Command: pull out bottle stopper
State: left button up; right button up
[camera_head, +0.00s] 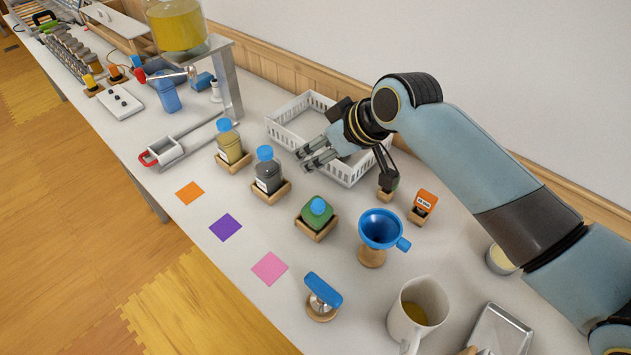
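Three bottles with blue tops stand in wooden holders on the white table. One is yellowish (230,149), one dark grey (268,177), and one green (316,218). All three blue tops sit on their bottles. My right gripper (303,158) reaches in from the right and hangs over the white basket, to the right of the dark grey bottle and apart from all three bottles. Its fingers point left and nothing shows between them. Their spacing is hard to judge from this angle. My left gripper is out of view.
The white basket (352,172) stands near the wall, partly hidden by my arm. A blue funnel (380,228), an orange box (424,202), a blue-handled stamp (323,294) and a mug (417,312) stand nearby. Flat orange, purple and pink squares (269,268) lie at the front.

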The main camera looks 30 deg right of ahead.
jog(key=v, duration=1.2)
